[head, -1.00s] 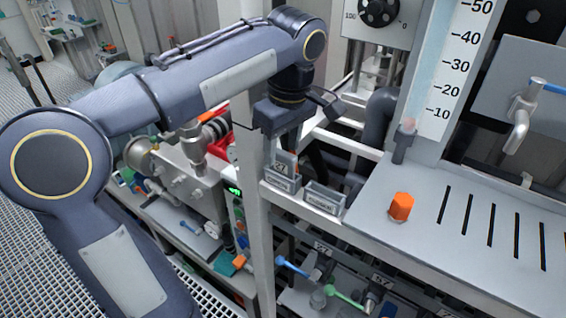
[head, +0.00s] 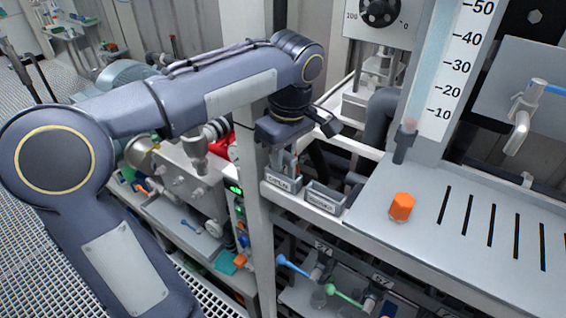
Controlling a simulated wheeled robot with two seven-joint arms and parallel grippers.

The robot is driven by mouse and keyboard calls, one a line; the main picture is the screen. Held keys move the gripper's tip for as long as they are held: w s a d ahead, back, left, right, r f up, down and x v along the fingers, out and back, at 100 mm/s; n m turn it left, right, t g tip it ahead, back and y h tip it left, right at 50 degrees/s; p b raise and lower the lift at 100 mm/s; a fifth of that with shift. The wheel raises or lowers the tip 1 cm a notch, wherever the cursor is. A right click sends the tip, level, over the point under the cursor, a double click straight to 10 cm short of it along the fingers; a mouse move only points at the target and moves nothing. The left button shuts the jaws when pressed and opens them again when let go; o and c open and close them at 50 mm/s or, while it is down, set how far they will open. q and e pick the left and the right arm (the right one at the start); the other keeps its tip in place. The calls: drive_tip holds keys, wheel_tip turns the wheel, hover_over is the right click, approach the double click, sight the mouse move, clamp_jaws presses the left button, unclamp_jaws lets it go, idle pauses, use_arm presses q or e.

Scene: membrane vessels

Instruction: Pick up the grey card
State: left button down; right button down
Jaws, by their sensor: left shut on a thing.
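My left gripper (head: 285,162) reaches down from its wrist over the left of two small grey labelled boxes (head: 283,186) on the frame's ledge. Its fingers are shut on a small upright thing, which I take to be the grey card (head: 281,167). Only a narrow part of it shows, at the mouth of the box. Its lower part is hidden, and I cannot tell whether it touches the box floor. The second grey box (head: 324,199) stands just to the right. My right gripper is not in view.
A white upright post (head: 257,210) stands close left of the boxes. An orange hexagonal knob (head: 401,207) sits on the slotted grey bench (head: 460,255) at right. Blue (head: 292,265) and green (head: 343,296) handled valves lie below the ledge.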

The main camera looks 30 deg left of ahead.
use_arm(q)
drive_tip(key=shift+r, duration=0.7)
drive_tip(key=s+d+r, duration=0.4)
drive_tip(key=s+r, duration=0.7)
drive_tip(key=s, duration=0.2)
drive_tip(key=shift+s+r+p, duration=0.25)
drive_tip(key=shift+r+p, duration=0.05)
drive_tip(key=shift+p, duration=0.05)
drive_tip(key=shift+w, duration=0.1)
